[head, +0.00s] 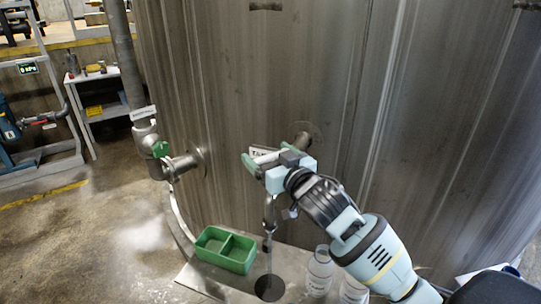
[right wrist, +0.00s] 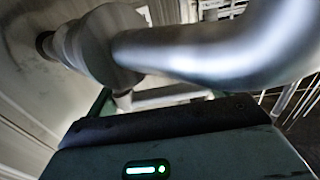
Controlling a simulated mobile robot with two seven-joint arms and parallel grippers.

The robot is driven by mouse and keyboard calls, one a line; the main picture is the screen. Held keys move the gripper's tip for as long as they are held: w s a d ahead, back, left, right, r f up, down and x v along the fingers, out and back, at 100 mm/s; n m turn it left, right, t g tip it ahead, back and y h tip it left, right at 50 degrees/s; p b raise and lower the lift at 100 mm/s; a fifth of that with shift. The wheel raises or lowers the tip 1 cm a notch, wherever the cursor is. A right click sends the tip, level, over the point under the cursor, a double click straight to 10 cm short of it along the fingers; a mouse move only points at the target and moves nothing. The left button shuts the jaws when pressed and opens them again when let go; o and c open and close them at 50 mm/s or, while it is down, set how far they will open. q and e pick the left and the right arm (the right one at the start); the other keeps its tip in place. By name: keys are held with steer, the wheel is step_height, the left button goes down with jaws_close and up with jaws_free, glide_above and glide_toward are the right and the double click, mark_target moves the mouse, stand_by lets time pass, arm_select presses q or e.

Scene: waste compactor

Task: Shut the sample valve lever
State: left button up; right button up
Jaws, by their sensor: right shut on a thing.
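The sample valve sits on a short pipe (head: 302,140) out of the big metal tank. Its bent spout (head: 269,215) hangs down in front of the tank, above a dark round drain (head: 269,287). My right gripper (head: 266,158) comes from the lower right and is shut on the valve lever. The gripper largely hides the lever and valve body in the head view. In the right wrist view, a thick grey valve pipe (right wrist: 215,50) crosses close in front, and the pale lever bar (right wrist: 165,97) shows beyond the gripper's dark edge. My left gripper is not in view.
A green divided tray (head: 225,265) stands left of the drain on the ledge. Clear bottles (head: 319,270) stand right of it, below my right arm. Another valve with a green part (head: 160,149) is on the pipe at left. The floor at left is open.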

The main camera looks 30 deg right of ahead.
steer(key=o, duration=1.2)
steer(key=shift+c, duration=0.2)
steer(key=shift+s, duration=0.15)
steer(key=s, duration=0.7)
steer(key=shift+s+d, duration=0.3)
steer(key=shift+d, duration=0.05)
steer(key=shift+c, duration=0.4)
